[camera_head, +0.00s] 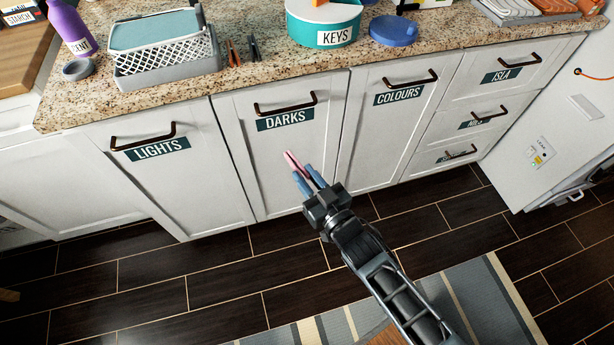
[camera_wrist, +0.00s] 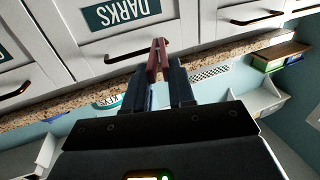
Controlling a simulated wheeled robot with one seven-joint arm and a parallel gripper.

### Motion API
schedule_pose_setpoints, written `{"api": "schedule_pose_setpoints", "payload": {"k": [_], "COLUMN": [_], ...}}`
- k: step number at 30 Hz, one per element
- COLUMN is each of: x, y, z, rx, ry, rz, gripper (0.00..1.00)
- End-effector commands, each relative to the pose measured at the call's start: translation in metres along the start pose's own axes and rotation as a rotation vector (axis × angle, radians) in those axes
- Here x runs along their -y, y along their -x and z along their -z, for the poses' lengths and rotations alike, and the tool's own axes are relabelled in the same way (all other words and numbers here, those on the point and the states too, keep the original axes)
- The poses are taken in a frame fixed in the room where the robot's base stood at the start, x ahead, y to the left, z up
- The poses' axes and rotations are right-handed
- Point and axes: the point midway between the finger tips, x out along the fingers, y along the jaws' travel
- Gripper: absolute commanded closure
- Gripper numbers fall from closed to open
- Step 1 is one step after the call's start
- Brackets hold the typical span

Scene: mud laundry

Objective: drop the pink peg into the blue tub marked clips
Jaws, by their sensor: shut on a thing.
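The pink peg (camera_head: 293,161) is held between the blue fingertips of my gripper (camera_head: 309,179), which is shut on it. The peg sticks out past the fingertips, in front of the white cupboard door marked DARKS and below the counter top. In the wrist view the peg (camera_wrist: 157,60) shows dark pink between the two fingers (camera_wrist: 166,85). I see no tub with a readable clips label. A teal tub (camera_head: 309,35) marked KEYS stands on the counter, with an orange item in it. A round blue lid (camera_head: 393,30) lies to its right.
The granite counter (camera_head: 285,70) also holds a grey basket (camera_head: 165,65), an orange peg (camera_head: 233,52), a dark peg (camera_head: 254,48), a purple bottle (camera_head: 70,27) and a grey ring (camera_head: 77,69). Door handles jut out below. A striped rug (camera_head: 470,290) lies on the dark floor.

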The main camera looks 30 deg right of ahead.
Motion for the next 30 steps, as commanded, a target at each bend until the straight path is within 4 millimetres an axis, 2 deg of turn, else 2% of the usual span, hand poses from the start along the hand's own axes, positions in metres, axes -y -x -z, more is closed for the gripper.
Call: {"api": "schedule_pose_setpoints", "payload": {"k": [1,9,12,30], "x": [0.000,0.000,0.003,0.007], "y": [0.000,0.000,0.003,0.016], "z": [0.016,0.051,0.044,0.043], "rx": [0.000,0.000,-0.003,-0.027], "ry": [0.000,0.000,-0.002,-0.010], "rz": [0.000,0.000,0.008,0.020], "gripper": [1.00,1.00,1.00,1.00]}}
